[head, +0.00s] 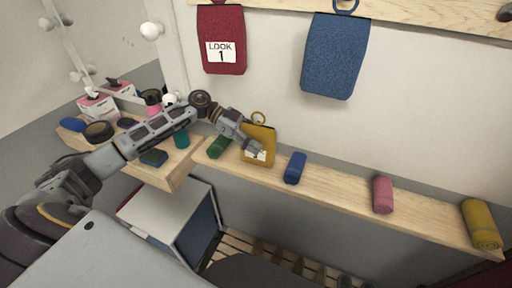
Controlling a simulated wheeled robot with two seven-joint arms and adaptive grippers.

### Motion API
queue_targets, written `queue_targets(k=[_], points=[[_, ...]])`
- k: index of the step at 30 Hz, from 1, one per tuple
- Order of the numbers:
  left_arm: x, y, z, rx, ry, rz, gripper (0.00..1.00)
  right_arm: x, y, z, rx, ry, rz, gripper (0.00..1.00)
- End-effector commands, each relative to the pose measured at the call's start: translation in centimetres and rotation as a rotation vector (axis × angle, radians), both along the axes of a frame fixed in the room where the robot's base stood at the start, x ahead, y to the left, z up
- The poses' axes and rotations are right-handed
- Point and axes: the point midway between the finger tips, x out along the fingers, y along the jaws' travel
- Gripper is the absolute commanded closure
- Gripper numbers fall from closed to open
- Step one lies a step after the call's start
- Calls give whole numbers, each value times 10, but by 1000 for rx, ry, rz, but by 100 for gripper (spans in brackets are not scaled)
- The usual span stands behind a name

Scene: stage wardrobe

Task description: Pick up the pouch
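A yellow pouch (266,134) with a ring at its top and a white label low on its front is at the wooden ledge, towards the left of its length. My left gripper (254,148) reaches in from the left and overlaps the front of this pouch, hiding part of it. I cannot tell whether its fingers are open or closed on the pouch. A red pouch (220,28) labelled "LOOK 1" and a blue pouch (335,55) hang from the wooden rail above. My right gripper is out of view.
On the ledge (335,188) lie rolled cloths: green (219,146), blue (294,168), pink (383,194) and yellow (482,224). A dressing counter (172,179) at left holds a tissue box (99,108) and small items. A white cabinet (165,213) stands below.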

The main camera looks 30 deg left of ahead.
Motion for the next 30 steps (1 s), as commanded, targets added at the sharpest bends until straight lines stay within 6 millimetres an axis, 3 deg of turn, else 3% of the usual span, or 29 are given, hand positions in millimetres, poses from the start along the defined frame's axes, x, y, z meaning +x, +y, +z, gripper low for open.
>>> queue_targets(k=[1,9,23,30], points=[[0,0,0,0,0,0,54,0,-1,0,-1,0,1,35],[0,0,0,0,0,0,88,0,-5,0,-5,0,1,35],[-2,0,3,0,-1,0,88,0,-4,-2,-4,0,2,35],[-3,0,22,0,-4,0,88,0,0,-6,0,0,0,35]])
